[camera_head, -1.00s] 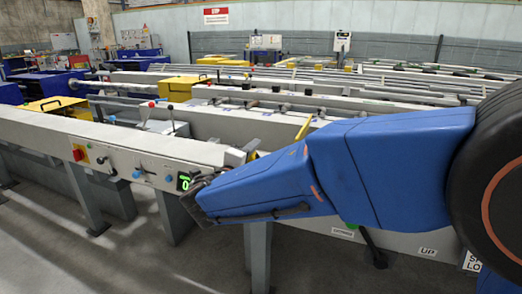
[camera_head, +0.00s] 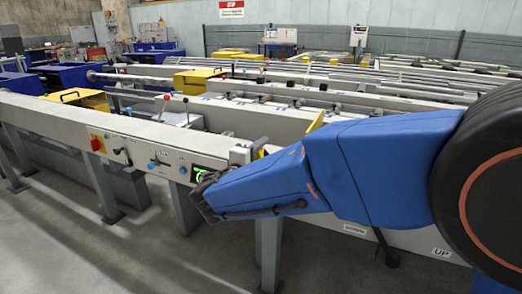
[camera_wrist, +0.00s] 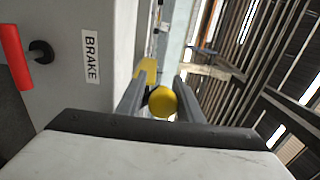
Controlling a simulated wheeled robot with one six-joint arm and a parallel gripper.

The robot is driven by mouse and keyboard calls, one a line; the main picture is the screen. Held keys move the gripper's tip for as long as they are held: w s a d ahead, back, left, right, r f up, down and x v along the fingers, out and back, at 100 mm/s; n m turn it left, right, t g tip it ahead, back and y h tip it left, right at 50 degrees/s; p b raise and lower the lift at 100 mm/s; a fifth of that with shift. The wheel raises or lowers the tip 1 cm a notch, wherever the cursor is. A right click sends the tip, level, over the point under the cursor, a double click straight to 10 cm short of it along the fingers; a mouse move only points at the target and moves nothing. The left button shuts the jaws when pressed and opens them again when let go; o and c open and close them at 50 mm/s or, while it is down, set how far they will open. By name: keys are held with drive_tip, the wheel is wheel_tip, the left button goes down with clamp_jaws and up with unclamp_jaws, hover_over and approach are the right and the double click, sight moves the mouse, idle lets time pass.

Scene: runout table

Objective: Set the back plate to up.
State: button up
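In the wrist view, my gripper (camera_wrist: 158,95) has its two grey fingers apart, one on each side of a round yellow knob (camera_wrist: 162,102). I cannot tell whether either finger touches the knob. A yellow piece (camera_wrist: 147,70) shows just beyond the left finger. In the head view, my gripper (camera_head: 205,195) is at the right end of the control panel (camera_head: 150,152), by a green-lit display (camera_head: 198,174), and its fingers are hard to make out. I cannot tell which part is the back plate.
In the wrist view, a "BRAKE" label (camera_wrist: 91,57) and a red handle (camera_wrist: 15,58) are at the left. The panel carries a red button (camera_head: 96,145) and levers. A yellow plate (camera_head: 315,122) stands behind my arm. Grey floor (camera_head: 150,255) is clear in front.

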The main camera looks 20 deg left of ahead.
drive_tip(key=shift+o, duration=0.5)
drive_tip(key=shift+s, duration=0.25)
drive_tip(key=s, duration=1.7)
drive_tip(key=shift+w, duration=0.1)
